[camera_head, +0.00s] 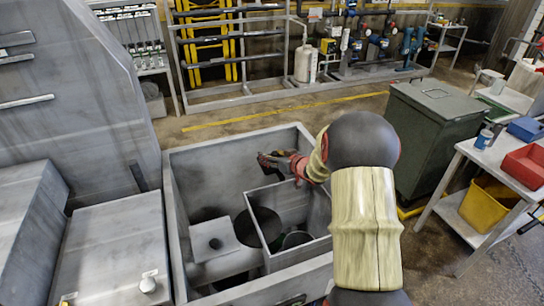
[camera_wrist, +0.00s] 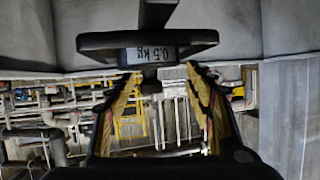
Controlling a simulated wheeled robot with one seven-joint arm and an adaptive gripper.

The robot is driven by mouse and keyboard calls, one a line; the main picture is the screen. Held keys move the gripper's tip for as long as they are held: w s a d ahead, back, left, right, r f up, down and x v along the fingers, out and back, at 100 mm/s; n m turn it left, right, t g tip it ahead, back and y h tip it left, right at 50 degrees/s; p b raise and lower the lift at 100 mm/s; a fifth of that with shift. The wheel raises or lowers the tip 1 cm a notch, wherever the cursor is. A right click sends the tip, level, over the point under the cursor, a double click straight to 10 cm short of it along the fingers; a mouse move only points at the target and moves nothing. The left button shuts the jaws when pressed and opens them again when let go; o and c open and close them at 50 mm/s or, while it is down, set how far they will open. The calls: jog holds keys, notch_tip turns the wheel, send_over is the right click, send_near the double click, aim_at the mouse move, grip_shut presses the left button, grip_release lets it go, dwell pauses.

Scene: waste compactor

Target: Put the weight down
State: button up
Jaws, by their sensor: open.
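The weight (camera_wrist: 110,44) is a dark disc with a stem and a label reading 0.5 kg, upside down in the wrist view. It lies just past the fingertips of my gripper (camera_wrist: 163,80). The fingers stand apart on either side of a short dark knob below the label. I cannot tell whether they touch it. In the head view my gripper (camera_head: 273,164) is over the open grey compactor bin (camera_head: 183,200). I cannot make out the weight clearly there.
A smaller open box (camera_head: 289,258) stands inside the bin, beside a grey block with a hole (camera_head: 213,243). A dark green container (camera_head: 436,125) stands to the right. A table (camera_head: 487,157) with red and blue trays is at far right. Grey machine panels (camera_head: 110,245) flank the left.

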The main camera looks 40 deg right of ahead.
jog(key=p+v, duration=0.2)
jog(key=v, duration=1)
jog(key=s+a+r+m+g+h, duration=0.1)
jog(key=s+a+r+g+h, duration=0.4)
jog(key=a+r, duration=0.7)
jog(key=s+a+n+g+y, duration=0.2)
jog(key=s+a+y, duration=0.3)
jog(key=s+a, duration=1.4)
jog(key=s, duration=0.3)
jog(key=shift+a+g, duration=0.2)
jog(key=shift+g, duration=0.2)
jog(key=shift+s, duration=0.15)
